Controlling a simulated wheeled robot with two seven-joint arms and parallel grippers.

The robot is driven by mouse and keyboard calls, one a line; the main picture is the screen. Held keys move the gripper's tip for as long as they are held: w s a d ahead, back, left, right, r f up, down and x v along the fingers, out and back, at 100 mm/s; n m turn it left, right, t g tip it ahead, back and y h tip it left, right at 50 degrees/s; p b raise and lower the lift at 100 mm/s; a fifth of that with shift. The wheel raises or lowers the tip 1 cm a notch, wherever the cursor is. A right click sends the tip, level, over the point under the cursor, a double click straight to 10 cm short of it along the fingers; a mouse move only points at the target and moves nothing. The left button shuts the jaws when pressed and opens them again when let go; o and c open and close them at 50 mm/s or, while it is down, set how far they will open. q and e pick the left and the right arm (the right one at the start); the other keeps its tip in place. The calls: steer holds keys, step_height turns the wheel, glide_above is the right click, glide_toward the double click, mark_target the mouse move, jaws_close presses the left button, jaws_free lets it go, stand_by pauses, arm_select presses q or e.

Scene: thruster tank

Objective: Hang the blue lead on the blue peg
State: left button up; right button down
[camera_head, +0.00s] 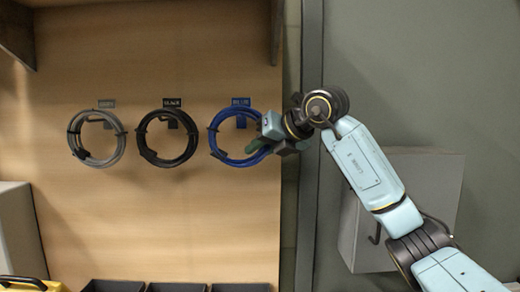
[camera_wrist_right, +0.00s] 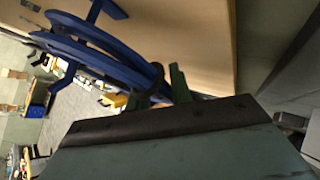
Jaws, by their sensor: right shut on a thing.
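The blue lead (camera_head: 214,143) is a round coil in front of the wooden board, below the blue label (camera_head: 240,101). The blue peg (camera_head: 241,121) shows as a small dark shape inside the top of the coil. I cannot tell whether the coil rests on it. My right gripper (camera_head: 262,146) comes from the right and is shut on the coil's right side. In the right wrist view, the blue lead (camera_wrist_right: 100,44) runs into the green fingers of my right gripper (camera_wrist_right: 158,88). My left gripper is not in view.
A black coil (camera_head: 190,153) and a grey coil (camera_head: 118,153) hang to the left under their labels. Dark bins (camera_head: 176,287) stand along the bottom. A grey box (camera_head: 365,225) sits on the wall behind my right arm. The board below the coils is clear.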

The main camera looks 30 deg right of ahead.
steer(key=c, duration=1.2)
jaws_free()
steer(key=shift+o, duration=0.2)
steer(key=b+v, duration=0.2)
steer(key=v, duration=1.1)
steer(key=shift+s, duration=0.25)
